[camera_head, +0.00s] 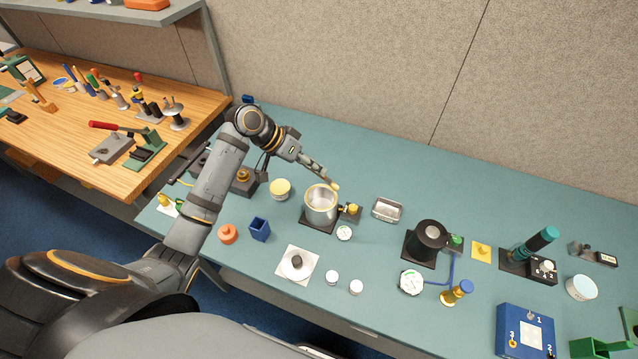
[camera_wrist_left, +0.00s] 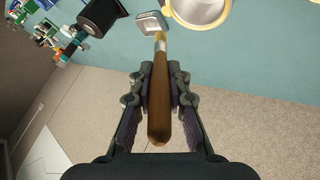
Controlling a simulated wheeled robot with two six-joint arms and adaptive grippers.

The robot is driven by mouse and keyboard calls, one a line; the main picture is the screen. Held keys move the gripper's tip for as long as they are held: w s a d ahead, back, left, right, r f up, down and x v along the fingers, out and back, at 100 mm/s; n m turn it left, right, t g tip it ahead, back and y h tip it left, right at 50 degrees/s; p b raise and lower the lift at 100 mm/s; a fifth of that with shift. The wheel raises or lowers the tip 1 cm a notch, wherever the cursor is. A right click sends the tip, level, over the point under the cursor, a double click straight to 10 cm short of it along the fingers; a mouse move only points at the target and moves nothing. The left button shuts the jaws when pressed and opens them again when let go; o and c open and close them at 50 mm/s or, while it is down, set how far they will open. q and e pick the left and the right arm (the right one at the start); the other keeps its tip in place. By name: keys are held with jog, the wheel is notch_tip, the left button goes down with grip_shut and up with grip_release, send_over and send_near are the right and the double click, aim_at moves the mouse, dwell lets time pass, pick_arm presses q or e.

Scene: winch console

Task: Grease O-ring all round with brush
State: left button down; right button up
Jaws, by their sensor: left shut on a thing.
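My left gripper (camera_head: 316,170) is shut on a brush, whose wooden handle (camera_wrist_left: 160,110) runs between the fingers in the left wrist view. The brush's pale, yellowish tip (camera_head: 335,187) points away from the gripper, over the far right side of a metal pot (camera_head: 320,208). A pale yellow ring (camera_head: 309,191) runs round the pot's rim and looks like the O-ring; part of it also shows in the left wrist view (camera_wrist_left: 186,25). I cannot tell whether the tip touches the ring or whether grease is on it. My right gripper is out of view.
A round pot with a pale yellow top (camera_head: 280,186) stands left of the metal pot. A black cylinder (camera_head: 430,236) stands further right. The table's back strip is clear.

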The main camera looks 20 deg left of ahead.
pick_arm(q)
jog(key=shift+s+a+r, duration=0.1)
jog(key=shift+s+a, duration=0.1)
jog(key=shift+s, duration=0.1)
jog(key=s+f+b, duration=0.1)
jog(key=f, duration=0.1)
jog(key=s+a+f+b, duration=0.1)
jog(key=s+f+b, duration=0.1)
jog(key=shift+s+f+b, duration=0.2)
jog(key=shift+b, duration=0.1)
dwell(0.3)
dwell(0.5)
jog(key=shift+f, duration=0.35)
